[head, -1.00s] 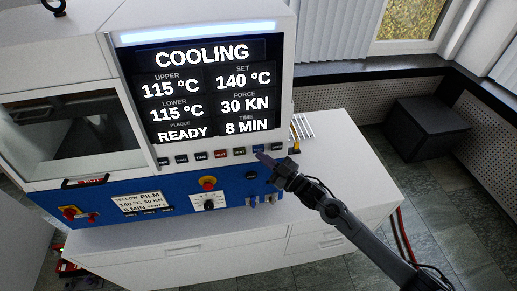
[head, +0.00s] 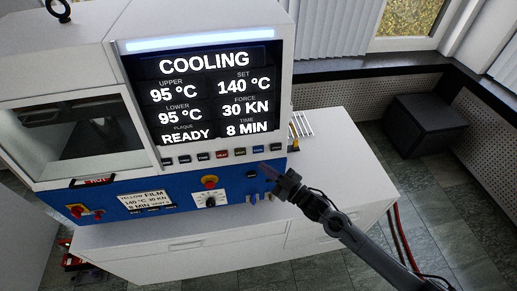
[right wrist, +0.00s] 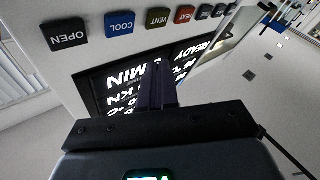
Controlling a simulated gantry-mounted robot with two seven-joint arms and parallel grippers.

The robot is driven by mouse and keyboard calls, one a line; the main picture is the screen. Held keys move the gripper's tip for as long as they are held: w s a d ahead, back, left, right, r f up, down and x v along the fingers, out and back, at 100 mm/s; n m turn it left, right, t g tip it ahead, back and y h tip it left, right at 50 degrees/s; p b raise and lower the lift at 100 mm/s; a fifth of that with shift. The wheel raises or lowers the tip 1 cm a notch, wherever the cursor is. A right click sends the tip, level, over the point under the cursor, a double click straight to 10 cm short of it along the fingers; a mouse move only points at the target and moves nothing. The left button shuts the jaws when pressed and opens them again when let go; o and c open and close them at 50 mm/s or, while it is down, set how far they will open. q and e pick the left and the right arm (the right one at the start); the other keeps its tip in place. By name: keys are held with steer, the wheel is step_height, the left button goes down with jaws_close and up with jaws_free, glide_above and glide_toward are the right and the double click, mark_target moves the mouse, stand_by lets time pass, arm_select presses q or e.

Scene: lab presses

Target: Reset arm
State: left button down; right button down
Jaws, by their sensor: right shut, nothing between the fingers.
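The lab press (head: 70,32) stands on a white cabinet, its screen (head: 205,95) reading COOLING, upper and lower 95 °C, set 140 °C, 30 KN, 8 MIN and READY. A row of small buttons runs below the screen. The blue COOL button (right wrist: 119,23) and dark OPEN button (right wrist: 68,38) are legible in the right wrist view. My right gripper (head: 266,169) is shut and empty, in front of the press's right side, just below the buttons in the head view and apart from them. Its fingers (right wrist: 157,86) also show in the right wrist view. My left gripper is out of view.
The blue lower panel carries a red knob (head: 209,182), a dial (head: 210,200) and a YELLOW FILM label (head: 144,199). A dark box (head: 427,125) stands on the floor by the wall.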

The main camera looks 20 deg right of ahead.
stand_by(0.6)
steer(key=s+a+m+g+h+p, duration=0.1)
steer(key=s+a+m+h+p, duration=0.25)
steer(key=s, duration=0.45)
steer(key=s+a+m+g+h+p, duration=0.1)
steer(key=s+a+m+h+p, duration=0.15)
steer(key=s+p, duration=0.35)
steer(key=s+d+r+m+g+h, duration=0.1)
steer(key=s+d+g+h, duration=0.1)
steer(key=s+g, duration=0.4)
steer(key=s+d+r+m+g+h+p, duration=0.1)
steer(key=s+d+g, duration=0.3)
steer(key=s, duration=0.8)
steer(key=shift+s+g+h, duration=0.25)
steer(key=shift+g+h, duration=0.15)
steer(key=shift+g, duration=0.5)
